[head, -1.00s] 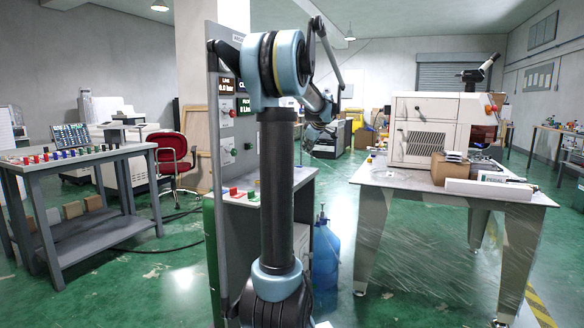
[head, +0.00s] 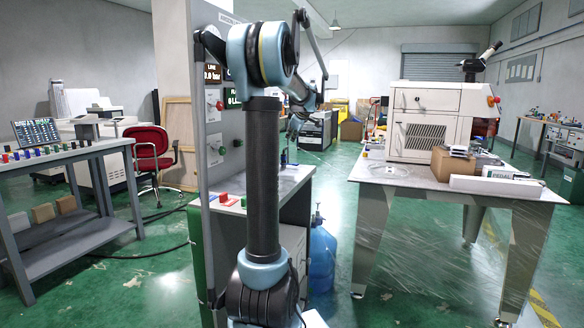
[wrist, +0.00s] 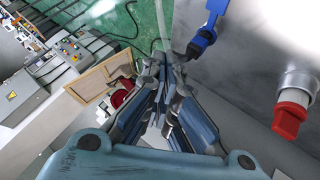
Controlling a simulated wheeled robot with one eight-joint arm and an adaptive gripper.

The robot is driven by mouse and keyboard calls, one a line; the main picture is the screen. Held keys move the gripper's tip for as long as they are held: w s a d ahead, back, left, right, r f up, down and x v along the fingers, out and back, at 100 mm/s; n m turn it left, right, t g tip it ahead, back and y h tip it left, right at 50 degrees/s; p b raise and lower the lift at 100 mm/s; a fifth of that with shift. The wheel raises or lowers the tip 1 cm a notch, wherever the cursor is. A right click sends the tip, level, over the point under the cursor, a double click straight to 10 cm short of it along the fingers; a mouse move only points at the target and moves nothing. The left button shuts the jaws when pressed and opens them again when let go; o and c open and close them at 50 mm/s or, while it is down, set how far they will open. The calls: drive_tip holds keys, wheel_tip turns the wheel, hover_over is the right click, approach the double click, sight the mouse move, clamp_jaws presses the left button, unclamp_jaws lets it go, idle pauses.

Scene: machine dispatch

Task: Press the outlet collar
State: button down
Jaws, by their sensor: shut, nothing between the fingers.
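My gripper (wrist: 163,68) is shut and empty in the wrist view, its fingers together. Just beyond the tips, to the upper right, is a blue fitting (wrist: 216,8) with a black end piece (wrist: 201,42); I cannot tell for certain whether this is the outlet collar. The black piece looks close to the fingertips, but contact cannot be judged. To the right, a red knob (wrist: 290,118) sits on a silver cylinder (wrist: 299,82) on the grey panel. In the head view my gripper (head: 293,128) is small, beside the panel (head: 228,150), and the fitting cannot be made out.
A bench with red and green buttons (head: 230,201) stands below the panel. A blue water bottle (head: 322,258) is on the floor beside it. A table with a white machine (head: 425,120) stands to the right, a grey workbench (head: 75,155) to the left.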

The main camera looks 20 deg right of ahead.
sight(294, 164)
drive_tip(key=shift+s+d+f, duration=0.1)
drive_tip(key=shift+d+f, duration=0.05)
drive_tip(key=shift+f, duration=1.3)
drive_tip(key=shift+d+f, duration=0.15)
drive_tip(key=shift+f, duration=1.35)
drive_tip(key=shift+s+d+f, duration=0.1)
drive_tip(key=shift+d+f, duration=0.05)
drive_tip(key=shift+f, duration=1.3)
drive_tip(key=shift+f, duration=0.15)
drive_tip(key=shift+f, duration=0.2)
drive_tip(key=shift+f, duration=0.85)
drive_tip(key=shift+r, duration=1.25)
drive_tip(key=shift+r, duration=0.1)
